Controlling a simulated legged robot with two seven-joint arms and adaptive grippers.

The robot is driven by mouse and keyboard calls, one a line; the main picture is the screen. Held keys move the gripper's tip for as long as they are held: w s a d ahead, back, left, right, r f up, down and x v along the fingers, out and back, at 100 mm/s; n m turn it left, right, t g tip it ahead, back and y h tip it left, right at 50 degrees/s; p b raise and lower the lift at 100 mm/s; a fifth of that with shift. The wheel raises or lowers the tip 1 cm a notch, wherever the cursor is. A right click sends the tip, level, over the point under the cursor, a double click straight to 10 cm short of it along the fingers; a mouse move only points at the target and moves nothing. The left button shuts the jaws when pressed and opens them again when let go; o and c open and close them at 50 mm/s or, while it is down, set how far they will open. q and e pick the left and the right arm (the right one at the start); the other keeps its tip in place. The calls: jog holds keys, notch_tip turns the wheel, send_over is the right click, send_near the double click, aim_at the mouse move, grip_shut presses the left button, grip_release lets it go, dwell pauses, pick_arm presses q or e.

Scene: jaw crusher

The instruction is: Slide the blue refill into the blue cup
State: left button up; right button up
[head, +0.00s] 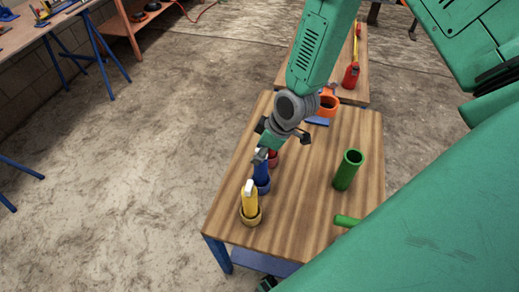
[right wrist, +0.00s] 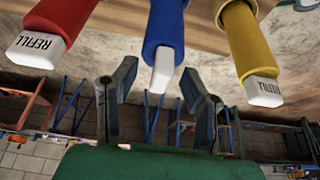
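The blue refill (right wrist: 163,45), with a white tip, shows in the right wrist view at top middle. In the head view the blue refill (head: 261,172) stands in the blue cup (head: 262,187), partly hidden behind my gripper. My right gripper (head: 264,150) is just above it. In the right wrist view my right gripper (right wrist: 158,82) has its fingers spread on either side of the white tip, with gaps and no visible contact. How deep the refill sits is hard to tell.
A yellow refill (head: 250,199) stands in a yellow cup (head: 250,216) in front, and a red one (right wrist: 55,20) is on the other side. A green tube (head: 347,170) and another green piece (head: 346,220) are on the table (head: 310,185). An orange object (head: 327,104) lies behind.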

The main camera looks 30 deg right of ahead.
jog(key=shift+s+d+r, duration=0.1)
jog(key=shift+r, duration=0.25)
jog(key=v, duration=1.1)
jog(key=shift+d, duration=0.15)
jog(key=shift+s, duration=0.1)
